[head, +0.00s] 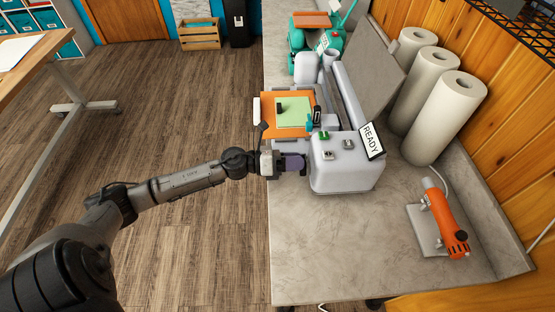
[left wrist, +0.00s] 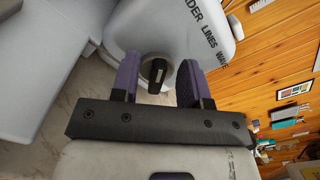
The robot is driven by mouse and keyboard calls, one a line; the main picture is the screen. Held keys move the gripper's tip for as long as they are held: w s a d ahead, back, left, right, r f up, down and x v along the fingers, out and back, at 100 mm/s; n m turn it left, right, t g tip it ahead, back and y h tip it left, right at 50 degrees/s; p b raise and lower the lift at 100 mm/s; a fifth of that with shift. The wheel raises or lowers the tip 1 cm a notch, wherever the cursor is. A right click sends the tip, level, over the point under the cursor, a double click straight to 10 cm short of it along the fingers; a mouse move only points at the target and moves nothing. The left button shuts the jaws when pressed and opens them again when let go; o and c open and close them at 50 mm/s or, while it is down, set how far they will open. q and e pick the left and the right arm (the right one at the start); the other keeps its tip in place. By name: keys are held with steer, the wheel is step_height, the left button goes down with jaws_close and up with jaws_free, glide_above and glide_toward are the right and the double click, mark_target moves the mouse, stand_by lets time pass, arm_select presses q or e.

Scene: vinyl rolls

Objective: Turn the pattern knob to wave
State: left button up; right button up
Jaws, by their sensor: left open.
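The pattern knob (left wrist: 153,70) is a round black knob with a pale pointer mark, on the pale machine (head: 342,172). I cannot tell which word the pointer marks. My left gripper (head: 296,163) is at the machine's left side in the head view, hiding the knob there. In the left wrist view its purple fingers (left wrist: 158,76) are open, one on each side of the knob, with gaps visible. My right gripper is in neither view.
An orange board with a green sheet (head: 293,112) lies behind my gripper. White rolls (head: 445,115) and an orange tool (head: 446,222) stand to the right. The near counter (head: 335,245) is clear.

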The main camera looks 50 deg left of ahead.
arm_select(q)
steer(key=b+v, duration=0.3)
steer(key=v, duration=1)
steer(key=shift+s+a, duration=0.15)
stand_by(0.5)
